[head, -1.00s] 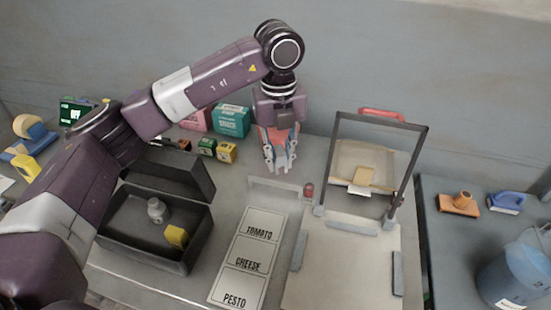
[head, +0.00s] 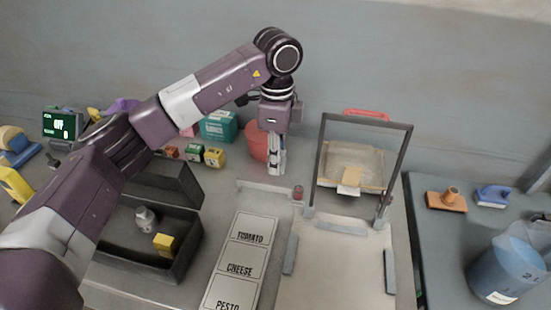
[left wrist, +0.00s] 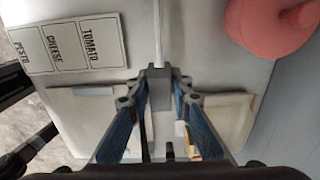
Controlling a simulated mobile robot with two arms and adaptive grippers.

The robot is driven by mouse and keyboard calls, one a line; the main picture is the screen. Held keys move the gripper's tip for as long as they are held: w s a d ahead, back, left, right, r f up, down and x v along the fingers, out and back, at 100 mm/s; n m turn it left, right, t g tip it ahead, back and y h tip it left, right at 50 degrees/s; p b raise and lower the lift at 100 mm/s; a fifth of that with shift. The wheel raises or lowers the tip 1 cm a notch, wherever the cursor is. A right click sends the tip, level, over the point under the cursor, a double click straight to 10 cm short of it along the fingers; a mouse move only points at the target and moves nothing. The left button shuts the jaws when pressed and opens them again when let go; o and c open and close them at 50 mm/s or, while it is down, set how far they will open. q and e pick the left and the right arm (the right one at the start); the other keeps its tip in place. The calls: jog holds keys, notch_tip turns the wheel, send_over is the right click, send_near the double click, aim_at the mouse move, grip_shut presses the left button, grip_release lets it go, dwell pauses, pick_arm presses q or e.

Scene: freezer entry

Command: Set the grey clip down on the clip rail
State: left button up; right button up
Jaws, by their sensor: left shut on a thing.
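My left gripper (head: 276,168) points down above the back of the worktable, just behind the clip rail (head: 264,187). Its fingers are shut on the grey clip, a small grey block that shows between the fingertips in the left wrist view (left wrist: 160,96). In the head view the fingers mostly hide the clip. The clip rail is a low pale strip, also seen as a thin white bar in the left wrist view (left wrist: 157,35). I cannot tell whether the clip touches the rail. My right gripper is not in view.
A small red piece (head: 298,193) is at the rail's right end. A red pot (head: 255,143) stands close behind my gripper. An upright dark frame (head: 318,165) stands to the right. A label card (head: 241,262) lies in front, with an open dark box (head: 188,250) left of it.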

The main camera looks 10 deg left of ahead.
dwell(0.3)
pick_arm(q)
jog(key=shift+f, duration=0.1)
jog(key=shift+f+b, duration=1.55)
jog(key=shift+f, duration=0.8)
jog(key=shift+f+b, duration=1)
jog(key=shift+f, duration=0.4)
